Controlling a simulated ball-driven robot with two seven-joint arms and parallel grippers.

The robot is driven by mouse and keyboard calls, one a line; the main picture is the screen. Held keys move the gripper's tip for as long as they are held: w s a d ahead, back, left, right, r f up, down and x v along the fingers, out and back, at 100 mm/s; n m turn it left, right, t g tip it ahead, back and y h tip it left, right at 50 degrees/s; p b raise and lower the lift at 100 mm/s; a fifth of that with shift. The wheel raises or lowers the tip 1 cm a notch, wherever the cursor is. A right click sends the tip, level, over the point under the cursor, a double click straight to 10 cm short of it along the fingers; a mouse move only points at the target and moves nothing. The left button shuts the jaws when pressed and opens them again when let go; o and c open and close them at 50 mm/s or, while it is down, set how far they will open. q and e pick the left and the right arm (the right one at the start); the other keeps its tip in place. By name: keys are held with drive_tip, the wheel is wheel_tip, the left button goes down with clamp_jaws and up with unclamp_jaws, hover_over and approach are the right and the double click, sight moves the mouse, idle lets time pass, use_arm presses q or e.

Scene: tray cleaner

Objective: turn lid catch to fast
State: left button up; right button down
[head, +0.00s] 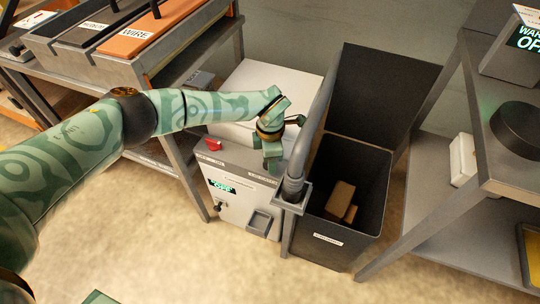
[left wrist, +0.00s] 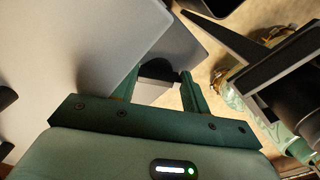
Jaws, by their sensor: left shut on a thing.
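The tray cleaner (head: 232,172) is a pale grey cabinet with a white lid (head: 262,85) that looks down. Its sloped top panel has a red switch (head: 213,144) at the left and small labels too fine to read. My left gripper (head: 272,163) points down at the right part of this panel and covers what it holds in the head view. In the left wrist view, the green fingers (left wrist: 160,84) are shut on a dark rounded piece (left wrist: 158,69), apparently the lid catch. Its setting cannot be read.
A grey pipe (head: 318,110) rises close on the right of the gripper. Beyond it stands a dark open bin (head: 375,180) with brown blocks inside. A shelf with labelled trays (head: 130,38) is at the left, and a grey rack (head: 490,150) at the right.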

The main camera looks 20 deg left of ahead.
use_arm(q)
drive_tip(key=m, duration=0.3)
drive_tip(key=shift+s+m, duration=0.1)
drive_tip(key=shift+m, duration=1.2)
drive_tip(key=shift+d, duration=0.1)
drive_tip(key=o, duration=1)
drive_tip(key=shift+r, duration=0.1)
